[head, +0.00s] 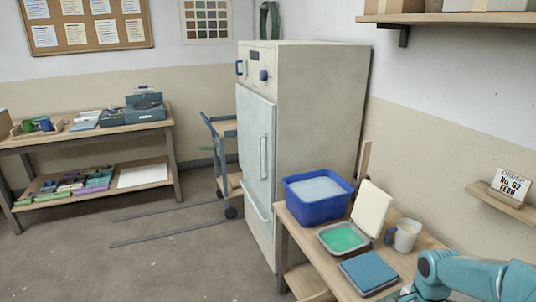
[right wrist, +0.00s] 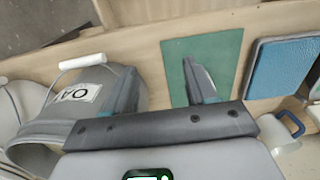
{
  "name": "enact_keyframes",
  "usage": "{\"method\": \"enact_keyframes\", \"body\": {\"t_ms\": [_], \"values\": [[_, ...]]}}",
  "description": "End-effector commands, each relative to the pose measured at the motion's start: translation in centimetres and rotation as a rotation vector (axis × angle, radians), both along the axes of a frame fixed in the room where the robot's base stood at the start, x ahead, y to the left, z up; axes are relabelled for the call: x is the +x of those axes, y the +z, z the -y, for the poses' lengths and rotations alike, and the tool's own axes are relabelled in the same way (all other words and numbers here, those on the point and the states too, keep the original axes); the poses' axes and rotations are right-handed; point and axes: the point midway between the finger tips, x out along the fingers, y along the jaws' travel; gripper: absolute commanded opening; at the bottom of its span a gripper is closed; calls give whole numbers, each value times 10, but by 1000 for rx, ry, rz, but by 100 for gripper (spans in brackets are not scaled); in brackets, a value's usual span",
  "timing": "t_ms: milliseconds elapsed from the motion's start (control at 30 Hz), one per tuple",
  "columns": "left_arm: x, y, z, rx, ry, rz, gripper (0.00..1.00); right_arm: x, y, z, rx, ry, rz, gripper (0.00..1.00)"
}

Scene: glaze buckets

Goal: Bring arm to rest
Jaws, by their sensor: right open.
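My right arm (head: 470,277) enters the head view at the lower right, over the near end of the wooden bench (head: 425,240). Its gripper is cut off by the bottom edge there. In the right wrist view my right gripper (right wrist: 160,72) is open, with nothing seen between its fingers. Below and beyond the fingers lies a green mat (right wrist: 226,62) on the wood. A grey bucket (right wrist: 45,118) with a white handle grip and a partly hidden label stands left of the fingers. My left gripper is in neither view.
The bench also holds a blue tub (head: 318,208), a tray of green (head: 325,243), a blue pad (head: 367,274) and a mug (head: 405,236). A tall kiln-like cabinet (head: 310,120) stands behind. Floor (head: 160,260) is open at left; a wall shelf (head: 505,206) is at right.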

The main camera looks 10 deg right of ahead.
Motion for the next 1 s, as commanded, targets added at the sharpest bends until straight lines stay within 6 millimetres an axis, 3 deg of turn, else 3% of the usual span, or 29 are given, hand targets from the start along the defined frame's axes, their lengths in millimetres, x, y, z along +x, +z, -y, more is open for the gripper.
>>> {"method": "enact_keyframes", "body": {"t_ms": [100, 167, 367, 567, 667, 767, 833, 900, 1000], "values": [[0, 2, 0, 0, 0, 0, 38, 3, 3, -4, 2, 10, 2, 56], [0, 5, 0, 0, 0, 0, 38, 5, -10, -21, 18, 49, -32, 56], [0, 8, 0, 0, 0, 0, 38, -18, -48, -64, 81, 120, -143, 56], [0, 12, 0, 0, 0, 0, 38, -52, -89, -122, 178, 224, -216, 56], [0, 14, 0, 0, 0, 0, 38, -80, -113, -160, 249, 316, -235, 56], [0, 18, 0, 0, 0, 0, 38, -124, -139, -211, 348, 459, -231, 56], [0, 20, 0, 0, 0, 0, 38, -163, -155, -246, 420, 588, -192, 56], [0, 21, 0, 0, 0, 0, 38, -192, -163, -268, 451, 707, -119, 56], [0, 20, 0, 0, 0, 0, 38, -207, -168, -277, 427, 852, 9, 56]]}}
